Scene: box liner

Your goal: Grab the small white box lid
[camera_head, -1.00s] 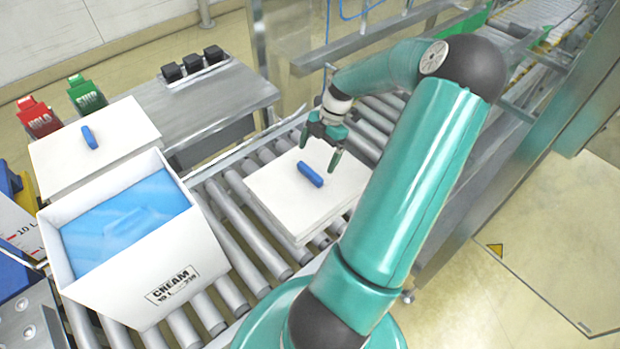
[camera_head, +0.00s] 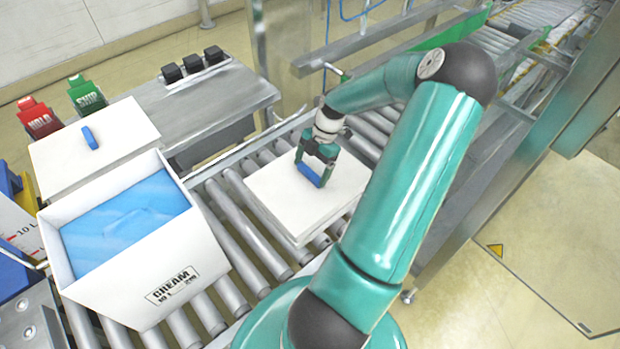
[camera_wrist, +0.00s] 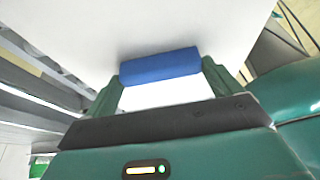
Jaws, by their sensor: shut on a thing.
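A white lid (camera_head: 285,208) with a blue handle (camera_head: 307,174) lies on the roller conveyor, right of the white box. My gripper (camera_head: 313,175) is over this lid with its fingers at the two ends of the blue handle, shut on it. In the wrist view the blue handle (camera_wrist: 160,66) spans between the green fingers, with the white lid (camera_wrist: 190,28) behind it. A second white lid (camera_head: 120,143) with a blue handle lies at the left, behind the box. Which of the two is the smaller is hard to tell.
An open white box (camera_head: 150,285) marked CREAM, with a blue liner (camera_head: 130,220) inside, stands on the rollers (camera_head: 235,235). A metal table (camera_head: 215,100) with several black blocks is behind. Red HOLD (camera_head: 38,118) and green SHIP (camera_head: 86,95) tags stand at the left.

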